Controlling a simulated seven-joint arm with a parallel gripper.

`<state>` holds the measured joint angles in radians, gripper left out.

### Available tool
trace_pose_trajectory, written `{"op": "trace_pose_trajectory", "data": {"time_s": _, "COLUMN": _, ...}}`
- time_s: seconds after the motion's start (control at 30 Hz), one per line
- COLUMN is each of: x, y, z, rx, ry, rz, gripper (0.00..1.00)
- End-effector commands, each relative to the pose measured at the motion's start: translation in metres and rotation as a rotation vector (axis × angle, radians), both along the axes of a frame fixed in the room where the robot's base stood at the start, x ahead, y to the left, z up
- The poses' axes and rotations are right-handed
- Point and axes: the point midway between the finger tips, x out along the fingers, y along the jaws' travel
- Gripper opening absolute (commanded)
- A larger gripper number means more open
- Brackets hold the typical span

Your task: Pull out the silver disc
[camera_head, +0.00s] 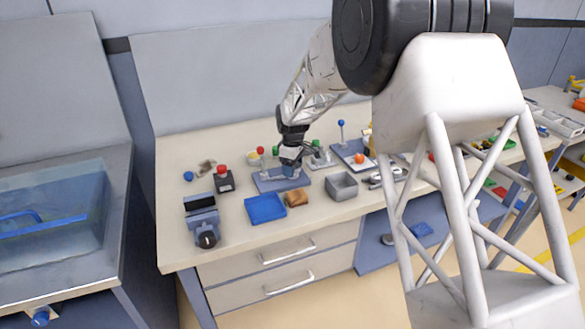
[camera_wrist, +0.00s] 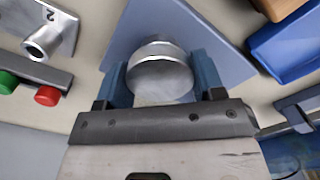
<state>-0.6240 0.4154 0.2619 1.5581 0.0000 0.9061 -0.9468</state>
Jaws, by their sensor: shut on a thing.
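The silver disc (camera_wrist: 160,75) is round and metallic, and shows in the wrist view between the two blue fingers of my gripper (camera_wrist: 162,82). The fingers are shut on it from both sides. Behind it is a blue-grey plate (camera_wrist: 205,25); I cannot tell whether the disc touches it. In the head view my gripper (camera_head: 290,163) is low over the same plate (camera_head: 270,185) on the bench, and the disc is hidden there by the gripper.
A blue tray (camera_head: 265,208), a brown block (camera_head: 297,198) and a grey open box (camera_head: 341,186) stand close in front and to the right. A black box with a red button (camera_head: 223,180) and a vise (camera_head: 203,222) are at left. The front left bench edge is clear.

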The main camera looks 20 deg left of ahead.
Motion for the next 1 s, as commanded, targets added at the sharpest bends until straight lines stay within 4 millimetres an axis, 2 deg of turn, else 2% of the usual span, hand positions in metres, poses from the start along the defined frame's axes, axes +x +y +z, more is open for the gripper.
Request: {"op": "trace_pose_trajectory", "data": {"time_s": 1.0, "x": 0.000, "y": 0.000, "z": 0.036, "rx": 0.000, "ry": 0.000, "rz": 0.000, "gripper": 0.47}}
